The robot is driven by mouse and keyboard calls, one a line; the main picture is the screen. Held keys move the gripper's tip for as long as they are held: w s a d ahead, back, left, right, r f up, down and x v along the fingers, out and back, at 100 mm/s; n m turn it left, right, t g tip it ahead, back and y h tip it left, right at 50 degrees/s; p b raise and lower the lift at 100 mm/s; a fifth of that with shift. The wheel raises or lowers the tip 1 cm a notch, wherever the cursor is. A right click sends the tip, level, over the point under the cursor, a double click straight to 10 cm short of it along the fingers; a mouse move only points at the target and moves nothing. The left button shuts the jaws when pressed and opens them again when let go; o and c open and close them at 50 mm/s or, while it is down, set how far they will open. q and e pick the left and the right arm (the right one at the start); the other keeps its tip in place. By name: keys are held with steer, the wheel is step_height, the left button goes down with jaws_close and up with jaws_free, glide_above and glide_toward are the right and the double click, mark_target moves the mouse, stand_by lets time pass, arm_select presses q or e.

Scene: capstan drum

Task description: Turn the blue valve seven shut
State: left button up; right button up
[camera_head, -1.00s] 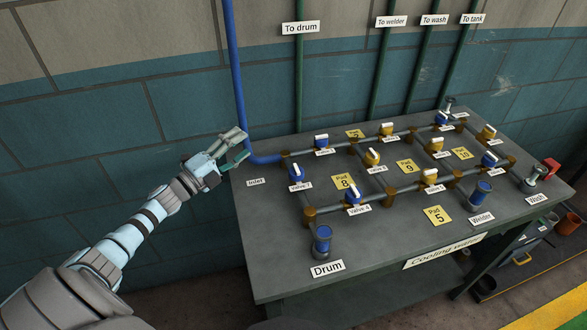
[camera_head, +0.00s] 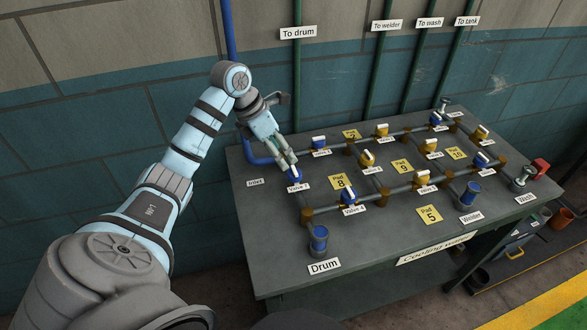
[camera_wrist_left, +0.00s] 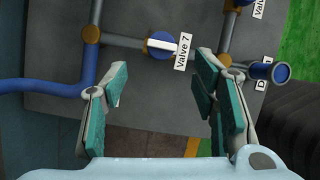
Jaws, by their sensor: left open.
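Blue valve seven (camera_head: 295,175) sits on the near left pipe run of the bench, beside its "Valve 7" label (camera_head: 298,187). In the left wrist view the valve (camera_wrist_left: 161,45) shows as a blue round body with a white handle bar that looks roughly in line with the pipe. My left gripper (camera_head: 287,161) is above and just behind the valve, pointing down at it, and partly overlaps it in the head view. In the wrist view its teal-padded fingers (camera_wrist_left: 160,85) are wide apart and empty, with the valve beyond their tips. My right gripper is not in view.
Valve 4 (camera_head: 348,197) and a blue-topped Drum outlet (camera_head: 319,239) stand to the right and in front on the bench (camera_head: 275,255). A blue inlet pipe (camera_head: 256,160) rises at the left edge. Several more valves line the pipes.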

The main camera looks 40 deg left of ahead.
mark_target(293, 170)
arm_select(q)
steer(key=x, duration=0.8)
steer(key=c, duration=1.1)
